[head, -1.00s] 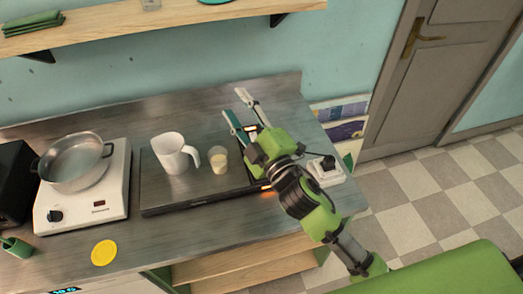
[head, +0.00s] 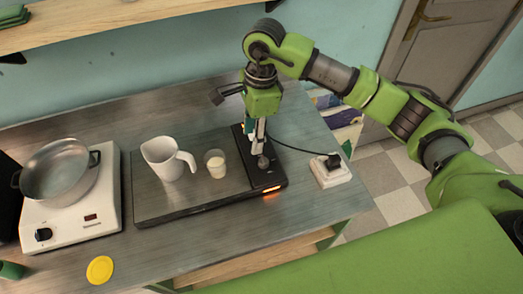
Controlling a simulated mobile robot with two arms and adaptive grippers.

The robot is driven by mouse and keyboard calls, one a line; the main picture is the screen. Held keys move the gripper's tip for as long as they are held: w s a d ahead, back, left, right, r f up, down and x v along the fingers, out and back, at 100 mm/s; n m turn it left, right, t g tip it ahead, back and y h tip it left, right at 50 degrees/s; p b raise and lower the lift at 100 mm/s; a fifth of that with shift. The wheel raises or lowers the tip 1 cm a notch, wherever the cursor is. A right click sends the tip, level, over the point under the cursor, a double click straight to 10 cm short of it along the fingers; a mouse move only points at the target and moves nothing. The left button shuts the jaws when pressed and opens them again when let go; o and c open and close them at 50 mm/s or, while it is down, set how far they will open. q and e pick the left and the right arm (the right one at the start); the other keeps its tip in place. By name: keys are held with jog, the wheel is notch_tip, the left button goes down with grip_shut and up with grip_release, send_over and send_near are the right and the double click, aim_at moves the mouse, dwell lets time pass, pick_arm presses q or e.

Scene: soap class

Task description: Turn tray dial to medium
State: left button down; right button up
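The dark tray (head: 180,208) lies flat on the grey counter. Its control panel (head: 243,150) is the strip at its right end, with an orange light glowing at the front corner. A small round grey dial (head: 263,162) shows on this panel. My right gripper (head: 259,148) points down just above the dial, its fingers seen nearly edge-on. I cannot tell whether the fingertips touch the dial or how far apart they are. The dial's marks are too small to read. My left gripper is out of view.
A white jug (head: 163,160) and a small glass (head: 216,165) with pale contents stand on the tray. A hotplate (head: 72,216) with a metal pot (head: 58,172) is at left. A white socket block (head: 331,171) with a black plug is at right. A yellow disc (head: 100,269) lies in front.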

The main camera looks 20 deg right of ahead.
aim_at(263, 159)
jog(key=shift+h, duration=0.7)
jog(key=d+f+p, duration=0.1)
jog(key=f, duration=0.3)
jog(key=d+f+p, duration=0.1)
jog(key=f+p, duration=0.1)
jog(key=f, duration=0.2)
jog(key=d+f+p, duration=0.1)
jog(key=f, duration=0.2)
jog(key=shift+w+f+p, duration=0.3)
jog(key=shift+f+p, duration=0.05)
jog(key=shift+f, duration=0.05)
jog(key=shift+w+f, duration=0.1)
jog(key=shift+f, duration=0.5)
jog(key=c, duration=1.1)
